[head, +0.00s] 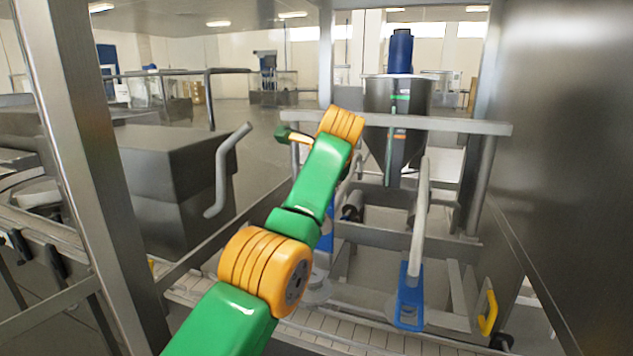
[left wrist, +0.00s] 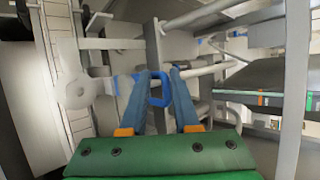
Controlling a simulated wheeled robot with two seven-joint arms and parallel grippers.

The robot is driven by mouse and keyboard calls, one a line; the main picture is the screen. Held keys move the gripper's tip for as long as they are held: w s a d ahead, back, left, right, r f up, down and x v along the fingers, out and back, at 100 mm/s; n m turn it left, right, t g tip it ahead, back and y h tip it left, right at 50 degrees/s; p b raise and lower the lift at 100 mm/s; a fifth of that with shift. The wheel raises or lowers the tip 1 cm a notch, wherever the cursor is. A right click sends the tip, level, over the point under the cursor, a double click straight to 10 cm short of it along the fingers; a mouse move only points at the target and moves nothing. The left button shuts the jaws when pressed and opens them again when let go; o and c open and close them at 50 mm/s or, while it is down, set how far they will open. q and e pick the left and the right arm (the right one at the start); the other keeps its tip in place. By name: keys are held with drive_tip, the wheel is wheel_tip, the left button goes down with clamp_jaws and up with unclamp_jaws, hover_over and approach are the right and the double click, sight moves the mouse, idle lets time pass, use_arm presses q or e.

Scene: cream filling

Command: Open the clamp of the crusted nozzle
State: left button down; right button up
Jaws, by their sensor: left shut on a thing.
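In the left wrist view, my left gripper (left wrist: 160,76) has its two blue fingers on either side of a blue loop-shaped clamp handle (left wrist: 159,91) and is shut on it. A pale pipe and a grey-white round flange (left wrist: 75,91) lie to the left of the handle. In the head view my green and orange left arm covers the middle, and its fingers are hidden. A blue part (head: 327,236) shows just behind the arm. A second nozzle pipe (head: 420,215) with a blue clamp (head: 409,296) stands to the right, apart from the arm. I cannot make out a crust on either nozzle. My right gripper is out of view.
A steel hopper (head: 397,125) stands behind a horizontal rail (head: 460,126). A tall post (head: 90,180) is on the left and a large steel panel (head: 570,150) on the right. A slatted conveyor (head: 345,328) runs below. A yellow handle (head: 488,312) is at the lower right.

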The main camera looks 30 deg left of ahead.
use_arm(q)
drive_tip(key=c, duration=0.9)
unclamp_jaws()
drive_tip(key=shift+w, duration=0.1)
drive_tip(key=shift+w+f, duration=0.2)
drive_tip(key=shift+w, duration=0.05)
